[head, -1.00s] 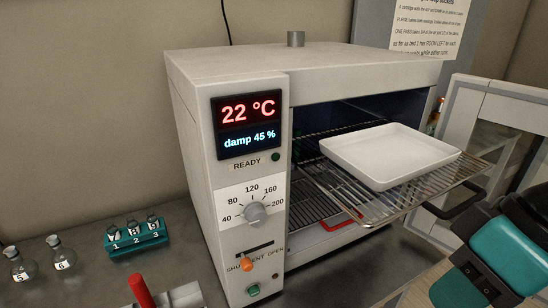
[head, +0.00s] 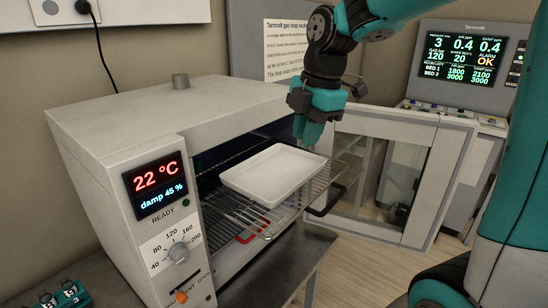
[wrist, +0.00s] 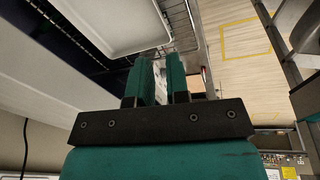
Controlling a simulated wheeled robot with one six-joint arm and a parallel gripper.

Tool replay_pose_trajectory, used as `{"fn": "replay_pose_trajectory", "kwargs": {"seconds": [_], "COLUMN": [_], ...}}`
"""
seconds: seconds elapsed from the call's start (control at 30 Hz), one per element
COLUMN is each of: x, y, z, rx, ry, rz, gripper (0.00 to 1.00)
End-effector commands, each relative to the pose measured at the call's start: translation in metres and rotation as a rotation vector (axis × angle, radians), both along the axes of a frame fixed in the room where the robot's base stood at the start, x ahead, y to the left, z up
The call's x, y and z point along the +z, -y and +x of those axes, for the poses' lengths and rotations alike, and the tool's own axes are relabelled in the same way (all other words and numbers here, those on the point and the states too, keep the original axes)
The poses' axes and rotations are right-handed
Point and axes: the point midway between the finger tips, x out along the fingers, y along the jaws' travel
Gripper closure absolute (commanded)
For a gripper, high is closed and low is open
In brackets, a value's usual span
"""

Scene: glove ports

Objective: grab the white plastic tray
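The white plastic tray (head: 275,174) is shallow and rectangular with a raised rim. It lies flat on a wire rack pulled out of the oven's open front. In the wrist view, part of the tray (wrist: 115,25) fills the upper left. My gripper (head: 308,142) points down by the tray's far right corner. In the wrist view, my gripper (wrist: 160,62) has a narrow gap between its two teal fingers. Nothing shows between them, and the tray's edge lies just beyond them. I cannot tell the exact height of the fingertips against the rim.
The wire rack (head: 318,191) sticks out around the tray. The grey-white oven (head: 100,130) stands at the left, with its door (head: 390,178) swung open behind my gripper. A red handle (head: 250,232) shows below the rack. A small teal vial holder (head: 65,297) is at the lower left.

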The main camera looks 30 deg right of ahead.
Motion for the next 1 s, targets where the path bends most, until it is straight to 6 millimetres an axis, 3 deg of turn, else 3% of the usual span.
{"fn": "replay_pose_trajectory", "kwargs": {"seconds": [0.03, 0.1, 0.3, 0.8, 1.0], "x": [0.016, 0.024, 0.028, -0.071, -0.088], "y": [0.018, 0.035, 0.056, 0.049, 0.049], "z": [0.006, 0.012, 0.018, 0.033, 0.035], "rx": [0.053, 0.130, 0.237, 0.245, 0.245], "ry": [0.006, 0.013, 0.015, 0.013, 0.017], "rz": [-0.024, -0.053, -0.088, -0.089, -0.091], "gripper": [0.84, 0.84, 0.84, 0.84, 0.84]}}
